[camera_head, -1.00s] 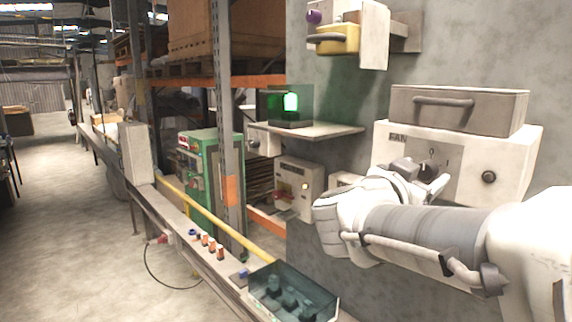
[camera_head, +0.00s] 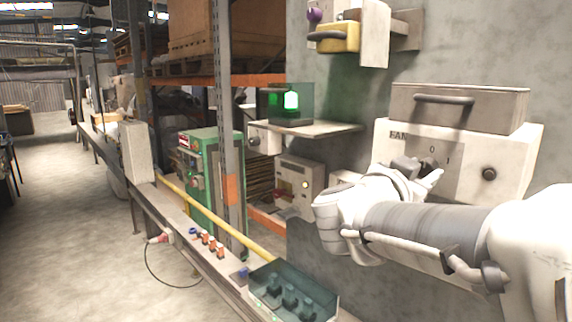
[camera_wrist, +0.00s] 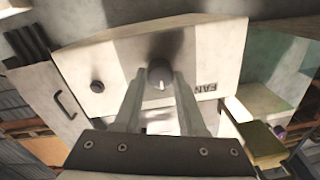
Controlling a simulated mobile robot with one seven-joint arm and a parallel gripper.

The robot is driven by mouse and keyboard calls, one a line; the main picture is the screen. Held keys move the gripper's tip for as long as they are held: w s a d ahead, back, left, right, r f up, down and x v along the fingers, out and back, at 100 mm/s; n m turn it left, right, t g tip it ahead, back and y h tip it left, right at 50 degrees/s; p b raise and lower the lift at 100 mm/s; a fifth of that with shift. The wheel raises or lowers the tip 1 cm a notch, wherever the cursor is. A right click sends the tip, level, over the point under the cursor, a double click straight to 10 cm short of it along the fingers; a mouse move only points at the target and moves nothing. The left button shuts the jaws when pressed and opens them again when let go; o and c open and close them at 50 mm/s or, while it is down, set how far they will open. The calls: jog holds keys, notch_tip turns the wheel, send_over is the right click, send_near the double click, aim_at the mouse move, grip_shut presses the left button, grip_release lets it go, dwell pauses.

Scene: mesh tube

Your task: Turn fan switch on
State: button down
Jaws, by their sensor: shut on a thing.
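The fan switch is a dark round knob (camera_wrist: 160,74) with a white pointer mark, on the front of a white box (camera_head: 508,165) labelled FAN. In the head view the knob (camera_head: 428,164) sits beside the marks 0 and I and is partly hidden by my fingers. My gripper (camera_head: 418,174) is at the box front, with one finger on each side of the knob. In the wrist view my gripper (camera_wrist: 158,82) is shut on the knob. The exact finger contact is hard to see.
A second dark button (camera_head: 489,174) is on the right of the box front. A grey case with a handle (camera_head: 459,108) sits on top of the box. A shelf (camera_head: 310,131) with a green-lit lamp (camera_head: 291,101) is to the left. A teal tray (camera_head: 292,291) stands below.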

jog(key=shift+f, duration=0.1)
jog(key=m+b, duration=0.3)
jog(key=shift+f, duration=0.1)
jog(key=m+b, duration=0.3)
jog(key=m, duration=0.1)
jog(key=shift+m+h+b, duration=0.4)
jog(key=shift+m+b, duration=1.45)
jog(key=shift+m, duration=0.55)
jog(key=shift+c, duration=2.4)
grip_release()
